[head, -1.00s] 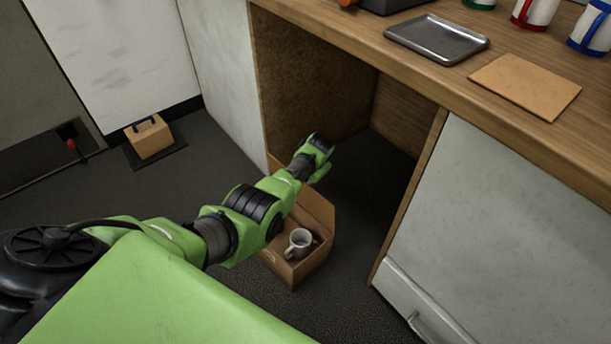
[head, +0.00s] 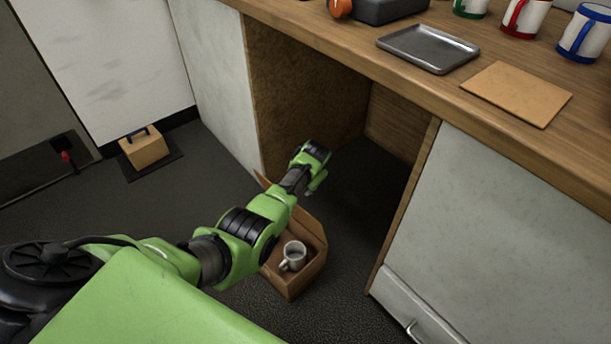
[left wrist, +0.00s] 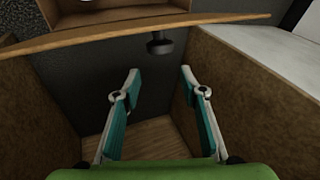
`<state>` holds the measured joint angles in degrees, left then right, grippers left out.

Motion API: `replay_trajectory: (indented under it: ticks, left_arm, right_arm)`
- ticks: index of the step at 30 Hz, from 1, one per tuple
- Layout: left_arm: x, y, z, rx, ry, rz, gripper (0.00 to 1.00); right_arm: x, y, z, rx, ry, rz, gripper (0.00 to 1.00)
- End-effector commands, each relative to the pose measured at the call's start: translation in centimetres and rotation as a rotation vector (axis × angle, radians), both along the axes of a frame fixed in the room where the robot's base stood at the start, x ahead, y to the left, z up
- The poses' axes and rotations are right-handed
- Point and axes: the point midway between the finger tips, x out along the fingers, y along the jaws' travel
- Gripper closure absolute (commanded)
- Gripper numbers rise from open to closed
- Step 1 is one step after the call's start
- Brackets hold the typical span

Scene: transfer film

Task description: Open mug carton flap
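The brown mug carton (head: 296,282) stands on the dark floor in front of the opening under the counter. Its top is at least partly open, and a white mug (head: 292,258) shows inside. A raised flap (head: 314,233) stands at its far right side; another brown edge shows behind my arm. My left gripper (head: 313,184) is above the carton's far side, and my arm hides part of the carton. In the left wrist view the gripper's two teal-padded fingers (left wrist: 158,74) are apart with nothing between them. A tan board edge (left wrist: 60,42) crosses beyond them. My right gripper is not in view.
The counter (head: 350,40) overhangs the opening, with a metal tray (head: 428,48), a tan board (head: 517,93) and several mugs on it. A white cabinet (head: 500,220) stands right of the carton. A small tan box (head: 145,150) sits on the floor at left.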

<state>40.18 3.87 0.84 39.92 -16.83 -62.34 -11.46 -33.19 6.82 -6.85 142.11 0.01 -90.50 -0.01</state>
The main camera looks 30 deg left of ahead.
Motion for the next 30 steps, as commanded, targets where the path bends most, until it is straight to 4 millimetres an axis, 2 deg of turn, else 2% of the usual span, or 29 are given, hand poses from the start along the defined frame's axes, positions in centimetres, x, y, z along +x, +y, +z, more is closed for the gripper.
replay_trajectory:
  ticks: [18,22,30]
  left_arm:
    - [-2.5,-2.8,8.0,-0.001,-0.004,-0.001,0.62]
    - [-2.9,-3.2,8.9,-0.001,-0.003,-0.001,0.62]
    - [-3.0,-3.3,9.2,-0.001,-0.001,-0.001,0.62]
  right_arm:
    - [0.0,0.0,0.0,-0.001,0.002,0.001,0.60]
    - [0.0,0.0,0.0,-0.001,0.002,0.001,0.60]
    - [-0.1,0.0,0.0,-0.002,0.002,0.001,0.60]
